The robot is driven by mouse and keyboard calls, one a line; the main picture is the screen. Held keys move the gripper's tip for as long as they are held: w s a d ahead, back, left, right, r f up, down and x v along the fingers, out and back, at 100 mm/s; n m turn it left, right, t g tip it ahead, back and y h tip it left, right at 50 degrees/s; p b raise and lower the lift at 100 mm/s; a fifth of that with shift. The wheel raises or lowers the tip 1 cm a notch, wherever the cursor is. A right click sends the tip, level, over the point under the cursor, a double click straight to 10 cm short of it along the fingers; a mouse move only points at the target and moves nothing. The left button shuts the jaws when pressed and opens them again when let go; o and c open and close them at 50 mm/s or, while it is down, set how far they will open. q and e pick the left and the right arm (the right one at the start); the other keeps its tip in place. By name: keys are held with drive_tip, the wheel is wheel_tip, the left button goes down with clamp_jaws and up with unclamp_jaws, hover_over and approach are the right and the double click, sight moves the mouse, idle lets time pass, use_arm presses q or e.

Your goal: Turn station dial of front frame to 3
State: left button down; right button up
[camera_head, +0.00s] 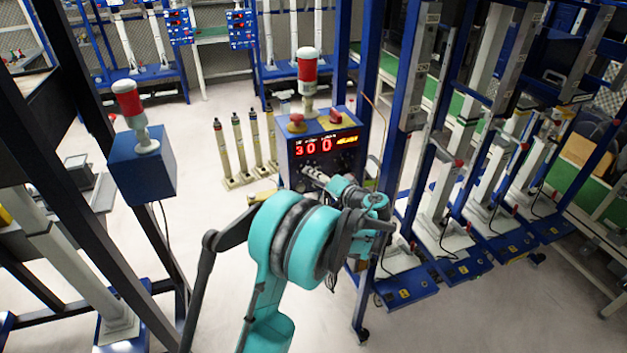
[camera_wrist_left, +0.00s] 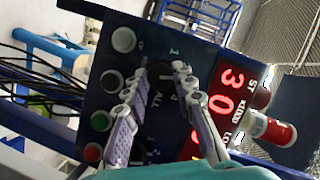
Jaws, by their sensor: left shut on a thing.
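The front frame's blue control box (camera_head: 290,150) stands at the middle of the head view, with a red lit display (camera_head: 320,146) on its face. The wrist view shows the same panel, tilted, with the red display (camera_wrist_left: 219,100) at right. My left gripper (camera_head: 308,174) reaches the lower part of the panel. In the wrist view my left gripper (camera_wrist_left: 168,77) has its two fingertips closed around the dark station dial (camera_wrist_left: 164,72). Number marks and the word ALL show near the dial. The dial's exact pointing is hard to tell. My right gripper is out of view.
A red and white lamp (camera_head: 307,72) and a red button (camera_head: 297,120) top the box. In the wrist view a green button (camera_wrist_left: 100,121), a red button (camera_wrist_left: 93,152) and pale buttons sit beside the dial. A blue post (camera_head: 369,60) stands close right. Another lamp box (camera_head: 140,165) stands left.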

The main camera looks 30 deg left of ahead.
use_arm(q)
drive_tip(key=shift+f+m+y+b, duration=0.15)
drive_tip(key=shift+m+y+b, duration=0.35)
drive_tip(key=shift+m, duration=0.6)
drive_tip(key=c, duration=1.2)
unclamp_jaws()
drive_tip(key=v, duration=1.2)
drive_tip(key=shift+w+d, duration=0.15)
